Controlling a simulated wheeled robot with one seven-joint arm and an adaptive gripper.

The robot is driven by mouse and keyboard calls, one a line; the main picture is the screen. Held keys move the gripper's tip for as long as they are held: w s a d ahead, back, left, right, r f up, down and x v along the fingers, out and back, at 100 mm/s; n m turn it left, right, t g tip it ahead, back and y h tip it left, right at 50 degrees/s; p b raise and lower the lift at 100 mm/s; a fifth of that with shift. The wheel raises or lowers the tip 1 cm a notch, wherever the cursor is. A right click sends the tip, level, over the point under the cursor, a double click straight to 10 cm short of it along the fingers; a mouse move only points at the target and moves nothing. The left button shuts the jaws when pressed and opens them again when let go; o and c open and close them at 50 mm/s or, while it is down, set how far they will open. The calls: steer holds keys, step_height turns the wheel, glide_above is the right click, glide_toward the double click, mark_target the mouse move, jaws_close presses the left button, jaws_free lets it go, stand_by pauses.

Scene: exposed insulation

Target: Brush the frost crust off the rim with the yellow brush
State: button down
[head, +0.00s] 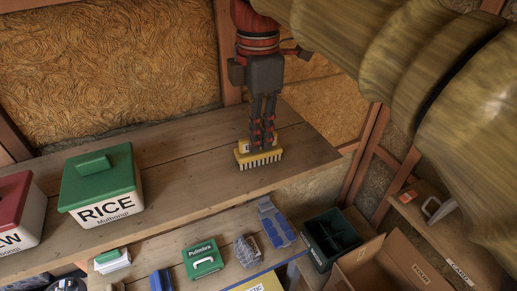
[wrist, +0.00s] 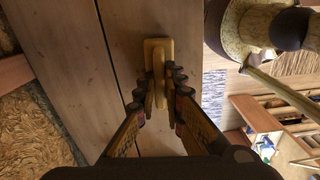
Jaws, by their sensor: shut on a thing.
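The yellow brush (head: 258,159) has pale bristles pointing down and is over the right part of the wooden shelf. My gripper (head: 262,143) points down and is shut on the brush from above. The wrist view shows the brush's yellow top (wrist: 158,50) between the fingertips (wrist: 160,82). I cannot tell whether the bristles touch the shelf boards. I cannot make out a frost crust or a frosted rim in either view.
A green-lidded RICE box (head: 103,190) and a red-lidded box (head: 18,212) stand left on the wooden shelf (head: 190,170). Below are a green case (head: 203,261), a blue tray (head: 275,222), a dark green crate (head: 331,238) and a cardboard box (head: 385,268). Shelf boards between RICE and brush are clear.

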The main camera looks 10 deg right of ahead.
steer(key=shift+r+p, duration=2.75)
steer(key=shift+r, duration=0.3)
